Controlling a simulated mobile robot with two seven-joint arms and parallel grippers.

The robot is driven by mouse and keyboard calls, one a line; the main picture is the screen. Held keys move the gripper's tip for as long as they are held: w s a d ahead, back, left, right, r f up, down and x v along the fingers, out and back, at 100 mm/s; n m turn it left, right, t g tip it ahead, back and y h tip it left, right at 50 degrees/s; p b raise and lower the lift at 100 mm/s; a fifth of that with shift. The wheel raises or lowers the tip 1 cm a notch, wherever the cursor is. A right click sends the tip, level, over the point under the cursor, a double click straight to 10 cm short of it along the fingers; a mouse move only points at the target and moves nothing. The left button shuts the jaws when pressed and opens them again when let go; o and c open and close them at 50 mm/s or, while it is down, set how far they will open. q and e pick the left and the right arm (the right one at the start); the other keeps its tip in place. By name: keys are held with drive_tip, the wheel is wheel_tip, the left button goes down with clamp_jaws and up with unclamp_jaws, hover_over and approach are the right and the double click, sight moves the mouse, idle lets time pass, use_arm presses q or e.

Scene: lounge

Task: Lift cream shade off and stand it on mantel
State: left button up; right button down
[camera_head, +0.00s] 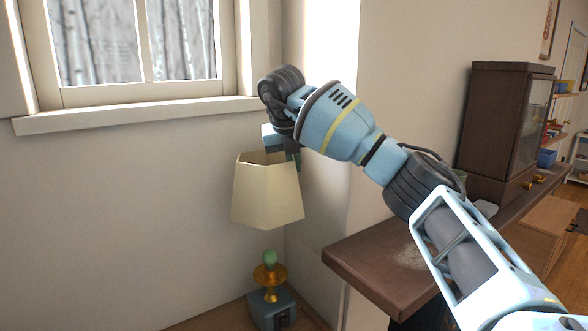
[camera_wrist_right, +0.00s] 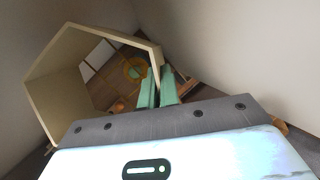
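The cream shade (camera_head: 267,195), a faceted open shade, hangs in the air above the lamp base. My right gripper (camera_head: 293,160) is at its upper rim, on the right side. In the wrist view the shade (camera_wrist_right: 52,90) is seen from above, and the green fingers (camera_wrist_right: 158,88) are closed on its wall. The lamp base (camera_head: 270,305) is a blue-grey block with a brass dish (camera_head: 269,275) and a green bulb (camera_head: 269,258), clear below the shade. The brown mantel (camera_head: 375,262) is to the right, partly behind my right arm. My left gripper is not in view.
A dark wooden cabinet (camera_head: 490,130) stands towards the mantel's far end, with a small pale object (camera_head: 486,207) near it. The mantel's near end looks bare. A wall corner lies just behind the shade, and a window sill (camera_head: 140,112) is at upper left.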

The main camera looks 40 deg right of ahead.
drive_tip(key=shift+r, duration=1.2)
drive_tip(key=shift+a, duration=0.15)
